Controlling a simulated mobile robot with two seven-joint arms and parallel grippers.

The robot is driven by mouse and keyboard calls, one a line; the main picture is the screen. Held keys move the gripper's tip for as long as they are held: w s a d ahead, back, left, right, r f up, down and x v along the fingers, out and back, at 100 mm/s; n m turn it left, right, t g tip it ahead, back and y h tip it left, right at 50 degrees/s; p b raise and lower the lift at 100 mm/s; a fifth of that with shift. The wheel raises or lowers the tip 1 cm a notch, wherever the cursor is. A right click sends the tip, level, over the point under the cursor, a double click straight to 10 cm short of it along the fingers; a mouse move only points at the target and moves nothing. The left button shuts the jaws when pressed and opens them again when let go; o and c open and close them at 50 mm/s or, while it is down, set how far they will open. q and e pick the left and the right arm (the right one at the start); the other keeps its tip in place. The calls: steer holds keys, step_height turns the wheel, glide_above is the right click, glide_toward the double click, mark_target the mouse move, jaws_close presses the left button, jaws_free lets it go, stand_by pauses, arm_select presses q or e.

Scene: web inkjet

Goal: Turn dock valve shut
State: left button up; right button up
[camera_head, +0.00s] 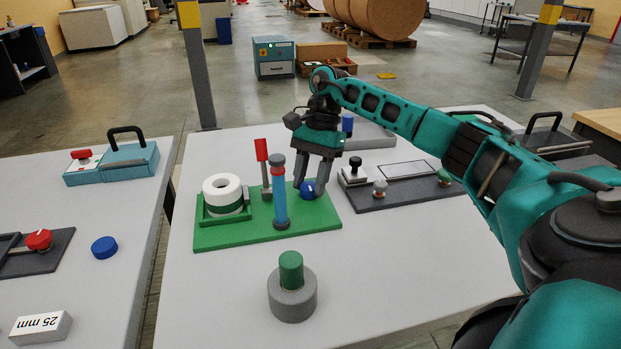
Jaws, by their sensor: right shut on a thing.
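The green dock board (225,238) lies on the middle table. A blue round valve knob (308,189) with a white mark sits at its right part. My right gripper (311,186) reaches down from above, its two grey fingers on either side of the blue knob, shut on it. The fingers hide part of the knob. The board also carries a white roll (222,193) in a green holder, a red-handled tool (263,160) and an upright blue and red cylinder (279,195) with a grey top. My left gripper is not in view.
A grey cylinder with a green top (291,290) stands in front of the board. A dark panel (405,190) with small knobs lies to the right. The left table holds a blue cap (104,247), a red knob (39,239) and a "25 mm" block (40,328).

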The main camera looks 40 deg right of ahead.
steer(key=o, duration=1)
steer(key=shift+r, duration=0.1)
steer(key=p+v, duration=0.2)
steer(key=v, duration=1)
steer(key=shift+d+r, duration=0.1)
steer(key=shift+r, duration=0.3)
